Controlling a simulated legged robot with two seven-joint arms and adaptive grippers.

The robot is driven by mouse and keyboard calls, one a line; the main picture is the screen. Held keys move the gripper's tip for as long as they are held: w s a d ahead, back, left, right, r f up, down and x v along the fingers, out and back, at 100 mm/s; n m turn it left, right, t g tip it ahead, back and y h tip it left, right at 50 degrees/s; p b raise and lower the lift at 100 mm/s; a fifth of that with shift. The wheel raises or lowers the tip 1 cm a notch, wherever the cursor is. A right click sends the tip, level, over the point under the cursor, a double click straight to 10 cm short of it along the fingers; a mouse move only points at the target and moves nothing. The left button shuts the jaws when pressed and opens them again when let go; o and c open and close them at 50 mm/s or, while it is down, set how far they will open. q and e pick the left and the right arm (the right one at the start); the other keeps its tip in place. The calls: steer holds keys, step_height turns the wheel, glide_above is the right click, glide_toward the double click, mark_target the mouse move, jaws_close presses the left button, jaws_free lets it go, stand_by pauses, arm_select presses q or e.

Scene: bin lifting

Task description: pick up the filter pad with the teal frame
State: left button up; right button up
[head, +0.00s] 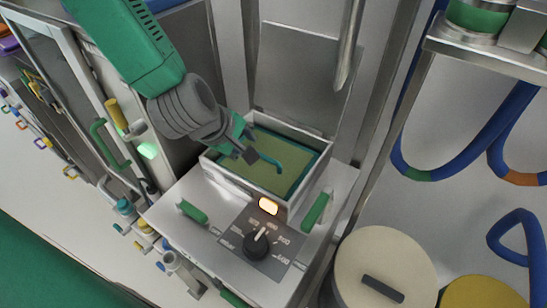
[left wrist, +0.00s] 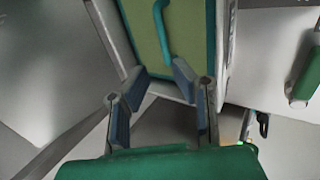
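The filter pad (head: 293,164), olive-green with a teal frame and a teal handle (head: 270,161), lies inside an open metal box (head: 228,178). In the left wrist view the pad (left wrist: 187,40) and its curved handle (left wrist: 161,30) show at the top. My left gripper (head: 250,155) is over the left part of the box, near the handle. In the left wrist view its fingers (left wrist: 160,75) are spread apart with nothing between them, and the handle lies just beyond the tips. My right gripper is not in view.
A control panel with a black knob (head: 257,245) and a lit button (head: 268,206) is at the box's front. Green handles (head: 192,211) flank it. A raised metal lid (head: 300,75) stands behind. A beige round lid (head: 385,265) is at lower right.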

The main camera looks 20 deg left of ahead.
mark_target(262, 156)
arm_select(q)
steer(key=x, duration=0.7)
steer(key=shift+a+f, duration=0.3)
steer(key=shift+f, duration=0.1)
steer(key=x, duration=0.5)
steer(key=shift+d+p, duration=0.25)
steer(key=shift+p, duration=0.05)
steer(key=shift+s, duration=0.1)
steer(key=shift+a, duration=0.15)
jaws_close()
